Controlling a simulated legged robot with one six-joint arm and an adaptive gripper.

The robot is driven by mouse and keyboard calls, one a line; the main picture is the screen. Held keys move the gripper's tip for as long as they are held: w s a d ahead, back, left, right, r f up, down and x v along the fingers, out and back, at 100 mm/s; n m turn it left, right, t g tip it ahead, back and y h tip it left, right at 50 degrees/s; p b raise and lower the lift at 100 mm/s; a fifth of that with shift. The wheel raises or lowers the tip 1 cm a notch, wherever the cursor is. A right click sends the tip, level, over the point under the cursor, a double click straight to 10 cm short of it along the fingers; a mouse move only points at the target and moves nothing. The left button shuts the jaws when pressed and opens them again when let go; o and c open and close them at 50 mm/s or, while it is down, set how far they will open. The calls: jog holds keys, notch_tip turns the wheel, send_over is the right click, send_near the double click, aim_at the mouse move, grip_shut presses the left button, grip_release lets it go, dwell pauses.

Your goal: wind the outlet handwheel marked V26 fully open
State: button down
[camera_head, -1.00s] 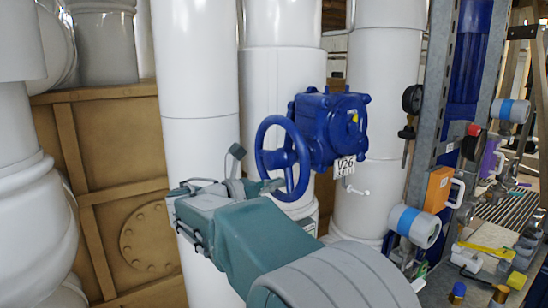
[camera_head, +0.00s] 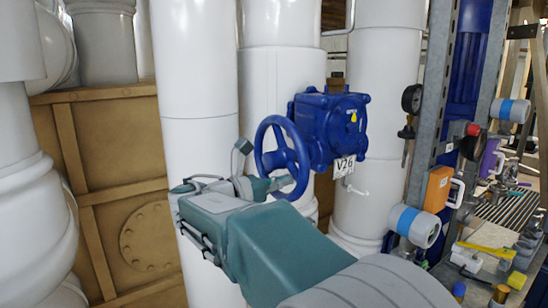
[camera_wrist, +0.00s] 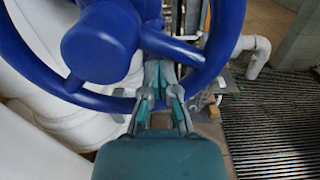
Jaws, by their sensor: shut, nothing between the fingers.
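The blue handwheel (camera_head: 262,140) is on the left side of a blue gearbox (camera_head: 322,130), which carries a white tag reading V26 (camera_head: 344,166). The handwheel (camera_wrist: 225,45) fills the top of the wrist view, with its hub at upper left. My gripper (camera_head: 284,183) is at the lower part of the rim in the head view. In the wrist view my gripper's fingers (camera_wrist: 160,75) are close together beside a spoke and the rim, with nothing between them. Whether they touch the wheel I cannot tell.
Large white pipes (camera_head: 198,60) stand behind and left of the valve. A grey steel frame (camera_head: 432,100) with a pressure gauge (camera_head: 411,99) and an orange box (camera_head: 438,189) stands to the right. In the wrist view, dark grating (camera_wrist: 270,120) lies below right.

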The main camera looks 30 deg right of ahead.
jog(key=a, duration=1.2)
jog(key=shift+w+f, duration=0.15)
dwell(1.2)
